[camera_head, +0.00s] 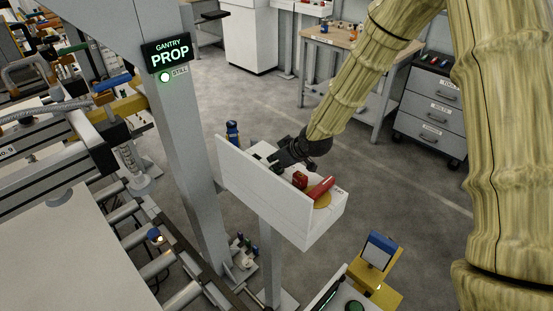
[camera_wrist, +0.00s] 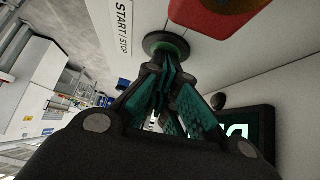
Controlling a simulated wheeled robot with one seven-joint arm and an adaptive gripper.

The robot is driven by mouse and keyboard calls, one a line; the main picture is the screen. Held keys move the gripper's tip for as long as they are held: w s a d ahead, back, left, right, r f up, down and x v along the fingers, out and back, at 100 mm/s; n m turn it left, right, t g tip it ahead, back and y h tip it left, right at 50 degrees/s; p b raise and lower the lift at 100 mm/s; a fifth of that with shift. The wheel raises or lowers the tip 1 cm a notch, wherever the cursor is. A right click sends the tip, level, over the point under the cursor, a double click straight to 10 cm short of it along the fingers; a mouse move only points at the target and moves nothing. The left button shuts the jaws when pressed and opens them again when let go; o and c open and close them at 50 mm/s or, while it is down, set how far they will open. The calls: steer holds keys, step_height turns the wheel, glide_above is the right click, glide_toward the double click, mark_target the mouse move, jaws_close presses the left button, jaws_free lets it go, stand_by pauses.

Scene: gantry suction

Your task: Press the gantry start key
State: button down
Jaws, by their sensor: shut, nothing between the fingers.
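The white control box (camera_head: 262,196) stands on a grey post in the head view. In the wrist view its face carries a START / STOP label (camera_wrist: 123,27). A round key with a dark rim and green inside (camera_wrist: 167,42) sits beside that label. My gripper (camera_wrist: 163,62) is shut and empty, its fingertips at this key and covering part of it. I cannot tell whether they touch it. In the head view my gripper (camera_head: 278,162) is over the box's far left part, and the key is hidden there.
A red control (camera_head: 320,188) sits on a yellow disc on the box, also at the top of the wrist view (camera_wrist: 205,14). The GANTRY PROP sign (camera_head: 167,52) has a lit lamp (camera_head: 165,77) marked STILL. A grey column (camera_head: 185,150) stands left of the box.

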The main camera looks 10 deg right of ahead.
steer(key=shift+s+f, duration=0.25)
steer(key=r+p, duration=0.1)
steer(key=r, duration=0.1)
steer(key=r+p, duration=0.1)
steer(key=r, duration=0.1)
steer(key=shift+w+a+p, duration=0.1)
steer(key=shift+w+p, duration=0.2)
steer(key=shift+r, duration=0.35)
steer(key=shift+s+d+r+b, duration=0.2)
steer(key=shift+s+r+b, duration=0.25)
steer(key=shift+s+b, duration=0.05)
steer(key=b+v, duration=0.2)
steer(key=v, duration=0.6)
steer(key=shift+r+b, duration=0.2)
steer(key=shift+b, duration=0.2)
steer(key=shift+w, duration=0.1)
steer(key=p, duration=0.3)
glide_above(277, 171)
steer(key=shift+d+f, duration=0.2)
steer(key=shift+f, duration=2.8)
